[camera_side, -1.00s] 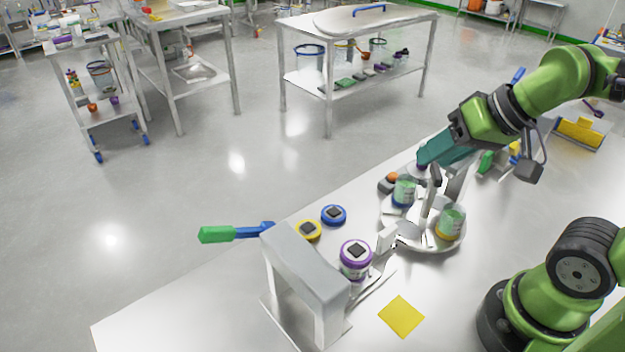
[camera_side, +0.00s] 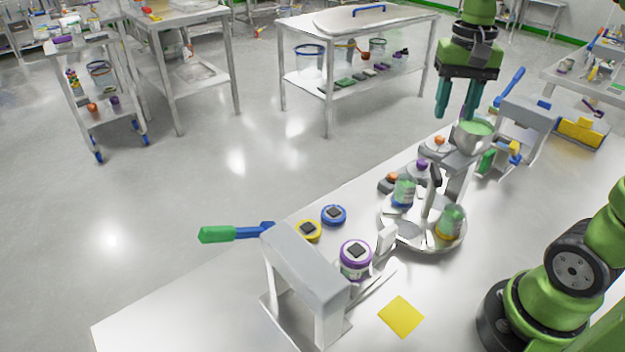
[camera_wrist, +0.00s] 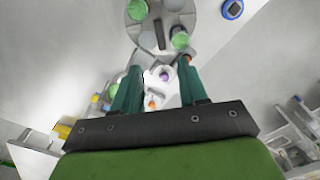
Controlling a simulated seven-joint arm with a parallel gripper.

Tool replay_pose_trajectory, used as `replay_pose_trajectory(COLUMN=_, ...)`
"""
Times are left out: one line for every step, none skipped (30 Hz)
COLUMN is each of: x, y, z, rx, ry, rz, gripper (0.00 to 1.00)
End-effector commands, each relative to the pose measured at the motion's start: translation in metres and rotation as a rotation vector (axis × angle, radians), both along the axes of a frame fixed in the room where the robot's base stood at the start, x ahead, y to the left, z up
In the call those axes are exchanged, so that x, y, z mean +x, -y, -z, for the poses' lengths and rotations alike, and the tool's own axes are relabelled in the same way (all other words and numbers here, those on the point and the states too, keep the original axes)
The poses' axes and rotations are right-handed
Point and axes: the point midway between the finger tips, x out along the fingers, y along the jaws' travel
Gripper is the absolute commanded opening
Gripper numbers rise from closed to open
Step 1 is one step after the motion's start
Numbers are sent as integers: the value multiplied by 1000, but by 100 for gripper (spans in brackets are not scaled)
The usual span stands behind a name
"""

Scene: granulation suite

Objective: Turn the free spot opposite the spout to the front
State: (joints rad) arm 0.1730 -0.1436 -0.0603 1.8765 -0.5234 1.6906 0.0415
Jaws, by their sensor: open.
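The round turntable (camera_side: 402,238) stands on the bench with a dark-topped upright handle (camera_side: 435,176) rising from it. A jar with a blue base (camera_side: 404,193) stands at its back left and a jar with a yellow base (camera_side: 451,222) at its right. Its front left part shows pale flat plates and no jar. In the wrist view the turntable (camera_wrist: 201,22) is at the top, with green-filled jars. A metal bowl of green material (camera_side: 475,136) sits on a stand behind it; I cannot make out the spout. My gripper (camera_side: 457,114) is open and empty, above and behind the turntable, apart from it.
A grey bridge-shaped stand (camera_side: 300,262), a purple-ringed jar (camera_side: 356,258), yellow (camera_side: 308,230) and blue (camera_side: 334,214) discs and a yellow square (camera_side: 400,316) lie left and in front. Another grey stand (camera_side: 528,112) is at back right. Bare bench lies at front left.

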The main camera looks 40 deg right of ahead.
Motion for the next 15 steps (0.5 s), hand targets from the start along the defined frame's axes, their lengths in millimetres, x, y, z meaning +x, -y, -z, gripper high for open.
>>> replay_pose_trajectory(x=-1, y=0, z=12, rx=1, ry=-6, rz=-2, gripper=43)
replay_pose_trajectory(x=-1, y=0, z=19, rx=1, ry=-6, rz=-1, gripper=43)
replay_pose_trajectory(x=-1, y=0, z=28, rx=2, ry=-5, rz=-1, gripper=43)
replay_pose_trajectory(x=-1, y=0, z=35, rx=1, ry=-6, rz=-1, gripper=43)
replay_pose_trajectory(x=-1, y=0, z=42, rx=2, ry=-6, rz=-1, gripper=43)
replay_pose_trajectory(x=-1, y=0, z=51, rx=1, ry=-6, rz=-1, gripper=43)
replay_pose_trajectory(x=-1, y=0, z=57, rx=2, ry=-5, rz=-1, gripper=43)
replay_pose_trajectory(x=-1, y=0, z=64, rx=2, ry=-5, rz=-1, gripper=43)
replay_pose_trajectory(x=-1, y=0, z=72, rx=1, ry=-6, rz=-2, gripper=43)
replay_pose_trajectory(x=-1, y=0, z=79, rx=2, ry=-5, rz=0, gripper=43)
replay_pose_trajectory(x=-1, y=-1, z=85, rx=3, ry=-6, rz=0, gripper=43)
replay_pose_trajectory(x=-1, y=0, z=93, rx=1, ry=-4, rz=-1, gripper=43)
replay_pose_trajectory(x=-1, y=0, z=98, rx=2, ry=-5, rz=0, gripper=43)
replay_pose_trajectory(x=-1, y=-1, z=104, rx=2, ry=-5, rz=0, gripper=43)
replay_pose_trajectory(x=-1, y=0, z=110, rx=2, ry=-4, rz=0, gripper=43)
